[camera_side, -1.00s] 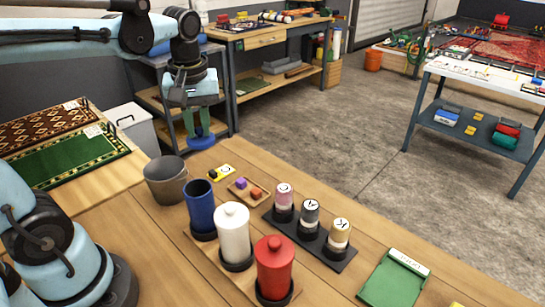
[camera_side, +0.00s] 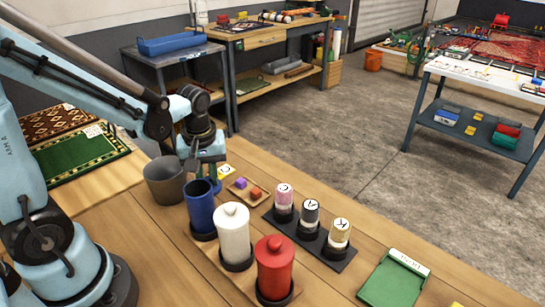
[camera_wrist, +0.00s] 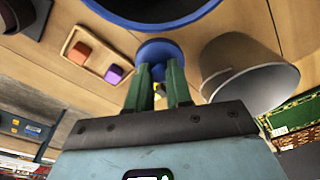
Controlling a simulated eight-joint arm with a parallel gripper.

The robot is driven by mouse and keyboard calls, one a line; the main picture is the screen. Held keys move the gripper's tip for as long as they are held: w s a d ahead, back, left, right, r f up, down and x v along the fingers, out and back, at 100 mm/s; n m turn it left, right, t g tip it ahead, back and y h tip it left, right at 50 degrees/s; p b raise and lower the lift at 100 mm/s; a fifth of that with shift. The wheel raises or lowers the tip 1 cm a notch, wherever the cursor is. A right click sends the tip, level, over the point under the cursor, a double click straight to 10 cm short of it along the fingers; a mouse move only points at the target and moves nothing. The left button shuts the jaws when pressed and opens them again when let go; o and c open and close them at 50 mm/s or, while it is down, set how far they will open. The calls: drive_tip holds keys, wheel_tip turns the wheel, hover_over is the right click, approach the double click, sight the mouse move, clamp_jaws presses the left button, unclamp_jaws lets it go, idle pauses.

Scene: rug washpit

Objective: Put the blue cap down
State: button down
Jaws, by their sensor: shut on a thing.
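My gripper (camera_side: 207,170) is shut on the round blue cap (camera_wrist: 160,48), with its green fingers gripping the cap in the wrist view. In the side view the cap (camera_side: 215,186) shows only partly, just behind and right of the blue canister's rim. The blue canister (camera_side: 200,212) stands upright and open in a dark ring holder at the left end of a row. Its blue rim and dark mouth (camera_wrist: 150,10) fill the top of the wrist view. Whether the cap touches the table cannot be told.
A grey bucket (camera_side: 164,182) stands left of the gripper. A lidded white canister (camera_side: 233,232) and a red one (camera_side: 274,268) continue the row. A small wooden tray (camera_side: 240,197) with purple and orange blocks lies right of the gripper. Lettered jars (camera_side: 311,215) stand on a dark rack.

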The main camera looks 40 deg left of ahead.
drive_tip(key=shift+f, duration=2)
drive_tip(key=shift+f, duration=0.15)
drive_tip(key=c, duration=1)
unclamp_jaws()
wheel_tip(320, 180, up, 12)
drive_tip(key=d, duration=0.1)
drive_tip(key=d+m+t, duration=0.1)
drive_tip(key=m+t, duration=0.1)
drive_tip(key=m, duration=0.1)
drive_tip(key=s+d+r+m+t, duration=0.1)
drive_tip(key=d+m+t, duration=0.1)
drive_tip(key=m, duration=0.2)
drive_tip(key=s+d+m+t+h, duration=0.1)
drive_tip(key=d+m+t, duration=0.1)
drive_tip(key=m, duration=0.2)
drive_tip(key=shift+d+r, duration=0.15)
